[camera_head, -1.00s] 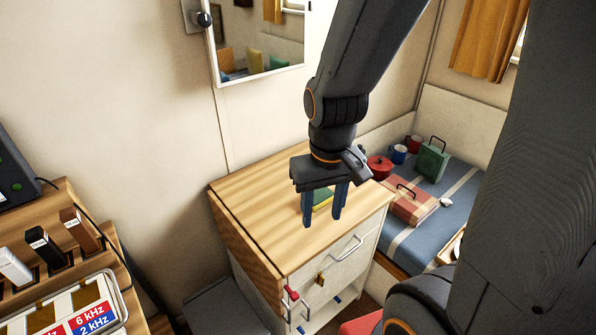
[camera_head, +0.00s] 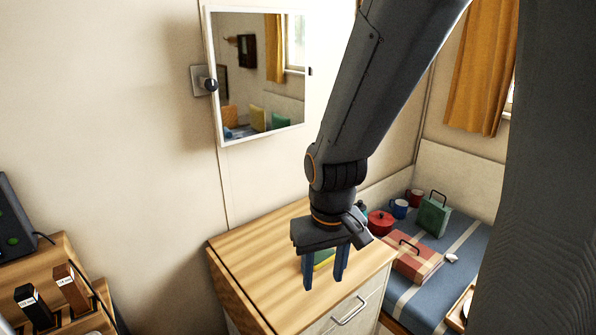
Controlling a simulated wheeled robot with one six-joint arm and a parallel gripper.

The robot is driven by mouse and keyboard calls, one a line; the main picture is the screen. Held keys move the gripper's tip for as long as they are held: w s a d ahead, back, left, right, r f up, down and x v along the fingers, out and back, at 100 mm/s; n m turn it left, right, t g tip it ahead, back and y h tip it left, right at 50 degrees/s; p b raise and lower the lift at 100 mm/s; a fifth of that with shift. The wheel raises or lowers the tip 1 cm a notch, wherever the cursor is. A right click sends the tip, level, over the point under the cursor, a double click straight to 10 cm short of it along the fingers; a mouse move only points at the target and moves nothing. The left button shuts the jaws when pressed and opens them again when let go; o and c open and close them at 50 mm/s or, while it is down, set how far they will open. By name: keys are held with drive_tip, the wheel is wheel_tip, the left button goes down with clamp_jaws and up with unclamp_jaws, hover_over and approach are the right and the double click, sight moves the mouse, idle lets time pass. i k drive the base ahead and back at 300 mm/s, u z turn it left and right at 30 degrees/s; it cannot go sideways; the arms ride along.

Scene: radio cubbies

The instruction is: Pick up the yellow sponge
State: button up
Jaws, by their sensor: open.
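The yellow sponge (camera_head: 322,257) lies on the wooden top of the cabinet (camera_head: 262,262). It looks yellow with a green part, and my gripper hides much of it. My gripper (camera_head: 324,284) is open and points down over the cabinet top. Its two blue fingers show in front of the sponge, one toward each side of it. I cannot tell whether the fingers touch the sponge or how high they are above the top.
A mirror (camera_head: 260,75) hangs on the wall behind. A bed (camera_head: 440,275) at the right holds a red pot (camera_head: 380,222), a green case (camera_head: 434,215) and a red checked box (camera_head: 412,258). A wooden rack (camera_head: 70,312) stands at lower left. The cabinet top's left part is clear.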

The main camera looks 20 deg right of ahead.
sight(322, 258)
drive_tip(key=u, duration=1.1)
drive_tip(key=k, duration=1.5)
drive_tip(key=z, duration=0.8)
drive_tip(key=i, duration=1.6)
